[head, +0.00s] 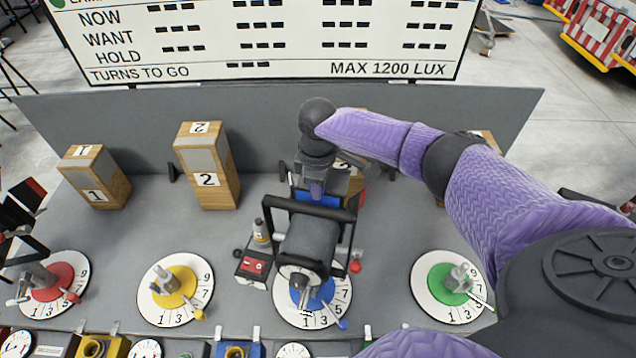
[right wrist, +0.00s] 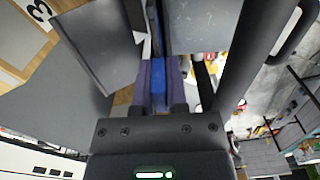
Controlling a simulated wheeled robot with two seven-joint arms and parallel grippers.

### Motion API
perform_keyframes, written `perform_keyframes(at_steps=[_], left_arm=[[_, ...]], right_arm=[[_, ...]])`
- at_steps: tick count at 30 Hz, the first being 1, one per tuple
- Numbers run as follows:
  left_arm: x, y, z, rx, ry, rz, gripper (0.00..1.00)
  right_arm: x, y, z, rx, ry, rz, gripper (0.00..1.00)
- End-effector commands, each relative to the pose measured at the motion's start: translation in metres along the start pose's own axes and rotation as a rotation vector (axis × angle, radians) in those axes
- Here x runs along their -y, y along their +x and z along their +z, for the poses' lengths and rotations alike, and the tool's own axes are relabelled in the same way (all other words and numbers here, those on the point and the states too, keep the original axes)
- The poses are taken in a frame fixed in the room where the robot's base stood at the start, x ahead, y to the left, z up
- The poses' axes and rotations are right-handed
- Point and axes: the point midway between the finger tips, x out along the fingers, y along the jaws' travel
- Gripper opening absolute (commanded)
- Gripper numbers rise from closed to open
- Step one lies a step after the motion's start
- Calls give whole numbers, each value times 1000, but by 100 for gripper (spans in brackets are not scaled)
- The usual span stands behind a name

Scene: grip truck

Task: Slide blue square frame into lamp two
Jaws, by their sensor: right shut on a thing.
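My right gripper (head: 315,188) reaches down from above and is shut on the blue square frame (head: 318,199). Only a narrow blue part of the frame shows, and it appears edge-on between the fingers in the right wrist view (right wrist: 157,50). The frame is at the back of a grey lamp head (head: 308,240) with black bars around it. That lamp stands over the blue dial (head: 312,298), in front of the block marked 3. I cannot tell whether the frame sits in the lamp's slot. No number shows on the lamp. My left gripper is not in view.
Wooden blocks marked 1 (head: 95,178) and 2 (head: 208,165) stand at the back left. Red (head: 50,285), yellow (head: 172,290) and green (head: 447,285) dials line the front. A small red-and-black device (head: 252,265) stands beside the lamp. A sign board (head: 270,40) stands behind.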

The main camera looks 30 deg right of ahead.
Motion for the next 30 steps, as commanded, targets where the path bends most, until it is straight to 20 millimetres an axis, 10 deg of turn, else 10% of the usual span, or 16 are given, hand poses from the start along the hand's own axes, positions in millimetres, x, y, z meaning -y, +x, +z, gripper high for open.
perform_keyframes(at_steps=[30], left_arm=[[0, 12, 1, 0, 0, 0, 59]], right_arm=[[0, 22, 0, -1, 1, 0, 0]])
